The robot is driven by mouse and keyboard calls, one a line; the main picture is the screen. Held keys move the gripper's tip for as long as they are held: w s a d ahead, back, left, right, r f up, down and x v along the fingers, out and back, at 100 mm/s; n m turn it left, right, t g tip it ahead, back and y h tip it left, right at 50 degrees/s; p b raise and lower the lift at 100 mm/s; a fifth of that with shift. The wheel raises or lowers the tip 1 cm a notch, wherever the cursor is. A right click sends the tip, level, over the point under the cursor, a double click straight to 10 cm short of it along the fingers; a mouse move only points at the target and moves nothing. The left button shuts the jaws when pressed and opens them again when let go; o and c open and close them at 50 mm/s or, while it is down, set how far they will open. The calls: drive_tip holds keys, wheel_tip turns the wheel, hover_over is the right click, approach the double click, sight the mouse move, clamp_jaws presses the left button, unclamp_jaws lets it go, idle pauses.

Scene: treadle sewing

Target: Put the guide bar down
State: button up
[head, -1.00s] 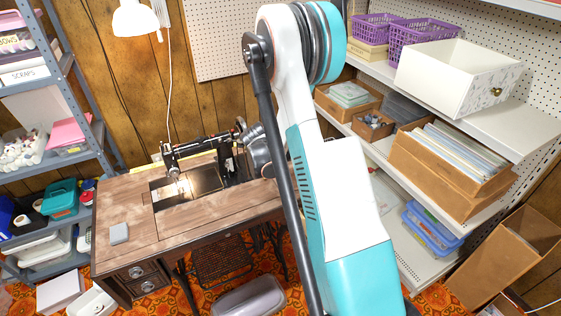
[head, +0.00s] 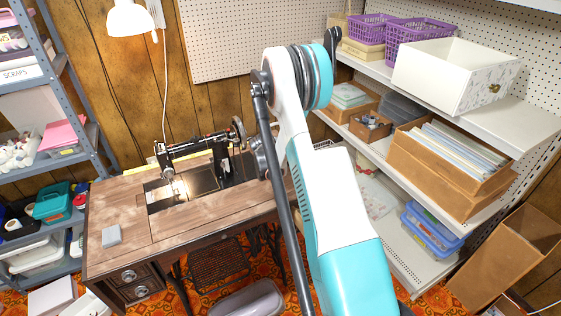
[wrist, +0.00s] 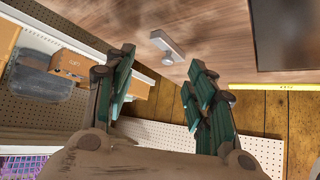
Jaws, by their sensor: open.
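A small pale grey bar with a round knob, which looks like the guide bar (wrist: 166,45), lies on the brown wooden table top (wrist: 215,25) in the wrist view. My gripper (wrist: 162,62) is open, its two green-padded fingers spread to either side of the bar's knob end. Nothing is seen between the pads, and the bar looks apart from both fingers. The sewing table (head: 115,205) carries the black sewing machine (head: 200,150).
A grey block (head: 111,236) lies on the table's left part. A yellow strip (wrist: 270,87) runs along the table's back edge. Shelves with boxes, including a white drawer (head: 450,75), stand close on the right. A lamp (head: 131,17) hangs above. The table's front left is mostly clear.

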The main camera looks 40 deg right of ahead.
drive_tip(key=b+x, duration=0.1)
drive_tip(key=x, duration=0.2)
drive_tip(key=shift+w+d+f, duration=0.1)
drive_tip(key=shift+d+f, duration=0.05)
drive_tip(key=shift+f, duration=0.25)
clamp_jaws()
drive_tip(key=shift+r, duration=0.1)
wheel_tip(320, 180, up, 20)
drive_tip(key=p, duration=0.6)
